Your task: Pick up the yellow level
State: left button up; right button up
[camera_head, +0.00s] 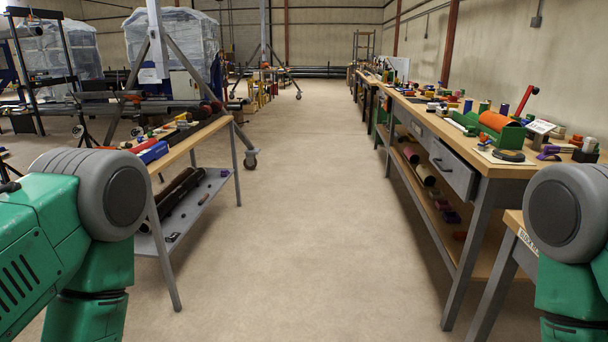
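I cannot make out a yellow level for certain in the head view. Small yellow items (262,92) show far off near the stands at the back, too small to identify. Tools lie on the left table (208,132), among them a blue item (153,152) and a red one. Many tools and parts lie on the long right workbench (437,122). My green and grey arms show at the left and right edges. Neither gripper is in the picture.
A wide clear concrete aisle (300,200) runs ahead between the left table and the right workbench. A drawer (452,167) and lower shelf are on the workbench. A pipe stand with a caster (250,162) stands behind the left table. Plastic-wrapped equipment (170,40) is at the back left.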

aim_at(182, 117)
jog(key=i, duration=1)
jog(key=i+l+u, duration=0.1)
jog(key=i, duration=0.9)
jog(key=i+u, duration=0.3)
jog(key=i, duration=0.15)
jog(key=i+u, duration=0.35)
jog(key=i+l+u, duration=0.3)
jog(key=i, duration=0.2)
jog(key=i+l+u, duration=0.2)
jog(key=i+u, duration=0.15)
jog(key=i+j+z, duration=0.2)
jog(key=j, duration=0.65)
jog(key=j+z, duration=0.2)
jog(key=j, duration=0.6)
jog(key=i+l, duration=0.1)
jog(key=l, duration=0.25)
jog(key=l+u, duration=0.1)
jog(key=l, duration=0.3)
jog(key=i+l, duration=0.15)
jog(key=l, duration=0.25)
